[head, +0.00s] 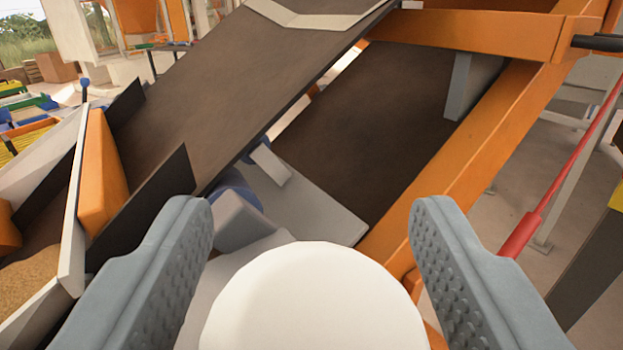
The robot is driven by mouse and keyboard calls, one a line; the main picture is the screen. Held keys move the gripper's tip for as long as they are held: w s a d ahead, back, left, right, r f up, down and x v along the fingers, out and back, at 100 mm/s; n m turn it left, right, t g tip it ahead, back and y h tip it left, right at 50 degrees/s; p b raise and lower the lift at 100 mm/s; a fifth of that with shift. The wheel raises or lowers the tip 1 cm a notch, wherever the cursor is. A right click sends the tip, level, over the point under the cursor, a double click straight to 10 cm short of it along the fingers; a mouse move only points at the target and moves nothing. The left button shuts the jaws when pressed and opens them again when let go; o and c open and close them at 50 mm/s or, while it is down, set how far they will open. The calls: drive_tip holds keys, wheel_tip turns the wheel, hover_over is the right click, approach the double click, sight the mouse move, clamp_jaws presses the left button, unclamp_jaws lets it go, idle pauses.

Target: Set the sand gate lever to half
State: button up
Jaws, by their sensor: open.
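My gripper (310,205) is open, its two grey ridged fingers wide apart at the bottom of the head view. No lever is held between them. A thin dark lever with a blue knob (85,82) stands upright at the left, beside an orange wedge-shaped part (103,175) and pale panels. Sand (30,278) shows in a bin at the lower left. A red rod with a thicker red grip (521,235) slants at the right, beyond the right finger. I cannot tell from markings which of these is the sand gate lever, and no half mark is readable.
A dark conveyor belt (235,85) slopes up across the middle. An orange frame beam (470,150) runs along the right of the opening. Black side plates (150,200) stand near the left finger. A grey block (240,222) lies beyond the fingers. Open floor shows at the right.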

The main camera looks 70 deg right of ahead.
drive_tip(key=shift+w+d, duration=0.1)
drive_tip(key=shift+d, duration=0.2)
